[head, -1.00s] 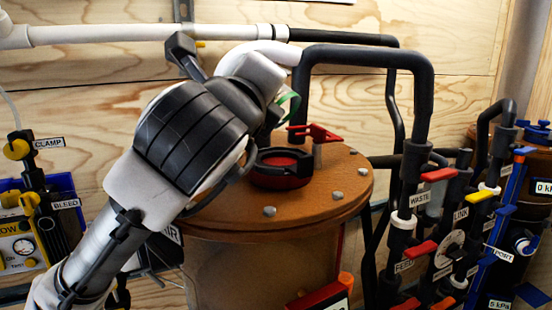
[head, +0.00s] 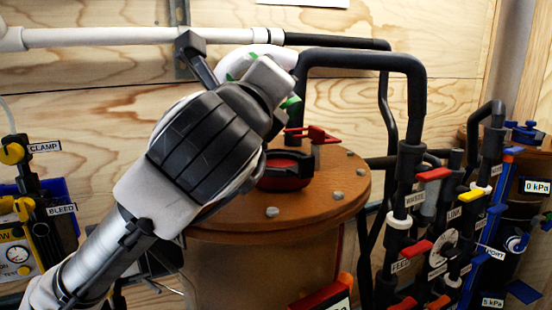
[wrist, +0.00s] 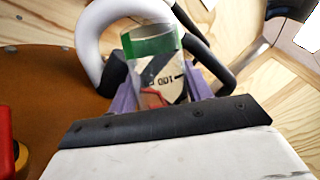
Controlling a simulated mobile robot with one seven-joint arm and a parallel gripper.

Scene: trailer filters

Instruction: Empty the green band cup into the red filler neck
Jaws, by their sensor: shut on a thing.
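The green band cup (wrist: 152,47) is clear, with dark volume marks and a green band near its far end in the wrist view. My gripper (wrist: 162,90) is shut on it, with a purple finger on each side. In the head view only small green bits of the cup (head: 291,102) show past my wrist. The red filler neck (head: 284,182) has a black collar and sits on the brown lid, partly hidden by my arm.
The brown tank lid (head: 340,195) has several grey bolts. A red lever (head: 318,134) stands just behind the neck. A thick black pipe (head: 365,60) arches up behind the lid. Labelled valves (head: 435,174) crowd the right; a gauge panel (head: 18,255) stands left.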

